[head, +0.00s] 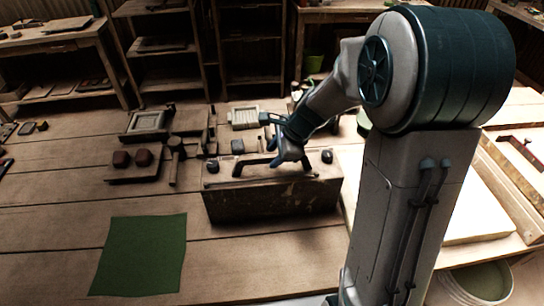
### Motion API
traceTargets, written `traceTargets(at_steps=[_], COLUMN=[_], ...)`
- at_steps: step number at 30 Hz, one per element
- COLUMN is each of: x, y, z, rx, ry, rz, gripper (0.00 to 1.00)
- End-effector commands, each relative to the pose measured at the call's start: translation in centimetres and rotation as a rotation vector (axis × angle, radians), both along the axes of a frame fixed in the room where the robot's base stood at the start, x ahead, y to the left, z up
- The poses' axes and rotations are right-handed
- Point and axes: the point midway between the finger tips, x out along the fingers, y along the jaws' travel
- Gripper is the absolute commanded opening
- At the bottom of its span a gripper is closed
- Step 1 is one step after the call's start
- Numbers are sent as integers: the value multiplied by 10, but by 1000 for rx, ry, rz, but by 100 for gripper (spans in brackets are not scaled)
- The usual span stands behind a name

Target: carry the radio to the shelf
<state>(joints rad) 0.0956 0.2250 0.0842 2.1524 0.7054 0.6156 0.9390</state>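A dark, worn box with a handle on top and dark knobs at its upper corners, which I take to be the radio (270,201), stands on the wooden table in the middle of the head view. My gripper (281,159) points down at the box's top, by the right end of the dark handle (250,163). My gripper's fingers overlap the handle in this view, and I cannot tell whether they touch or grip it. Open wooden shelves (165,50) stand behind the table, with another shelf unit (252,47) to their right.
A green cloth (140,254) lies at the front left, with bare table around it. A bucket (483,283) stands at the lower right.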

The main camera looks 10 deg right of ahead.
Motion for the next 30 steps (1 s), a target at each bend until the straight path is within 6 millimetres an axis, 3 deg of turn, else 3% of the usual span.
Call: traceTargets(at_steps=[9,19,23,30], x=[-16,-33,-67,-154], y=[-26,-37,-37,-50], z=[60,87,94,98], rx=[0,-32,-146,-468], ry=[-5,-21,-91,-239], rz=[-2,56,268,887], gripper=[38,38,38,38])
